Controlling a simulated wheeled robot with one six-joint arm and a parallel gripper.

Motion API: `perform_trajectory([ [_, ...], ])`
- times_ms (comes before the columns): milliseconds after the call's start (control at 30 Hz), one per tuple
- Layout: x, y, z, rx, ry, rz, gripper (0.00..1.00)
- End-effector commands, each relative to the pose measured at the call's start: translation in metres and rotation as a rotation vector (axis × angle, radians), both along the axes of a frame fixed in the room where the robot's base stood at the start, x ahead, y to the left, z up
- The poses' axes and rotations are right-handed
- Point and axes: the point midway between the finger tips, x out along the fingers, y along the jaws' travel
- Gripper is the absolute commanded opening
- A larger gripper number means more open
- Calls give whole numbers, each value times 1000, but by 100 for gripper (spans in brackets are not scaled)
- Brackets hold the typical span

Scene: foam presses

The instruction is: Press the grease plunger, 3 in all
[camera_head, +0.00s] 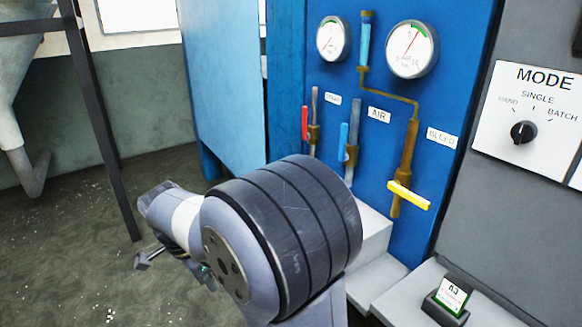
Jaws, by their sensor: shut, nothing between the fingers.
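I cannot make out a grease plunger in the head view; my arm covers part of the middle of the picture. My gripper (147,259) shows only in part at the lower left, past the thick dark-banded joint of my arm. It is shut and holds nothing. It is over the floor, apart from the blue panel.
The blue panel (340,82) carries two gauges, pipes and red, blue and yellow (409,195) valve handles. A MODE dial (524,132) is on the right. A small card stand (450,298) sits on a grey ledge. A dark post (100,120) stands left; the floor there is open.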

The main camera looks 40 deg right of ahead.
Motion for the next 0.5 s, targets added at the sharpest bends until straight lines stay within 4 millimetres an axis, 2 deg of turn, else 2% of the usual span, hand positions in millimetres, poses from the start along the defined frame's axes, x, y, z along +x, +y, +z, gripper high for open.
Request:
perform_trajectory([
  [33,14,3,18,-11,-14,-92,0],
  [200,46,9,42,-45,-60,-375,0],
  [333,59,13,50,-62,-82,-504,0],
  [500,64,14,53,-70,-93,-562,0],
])
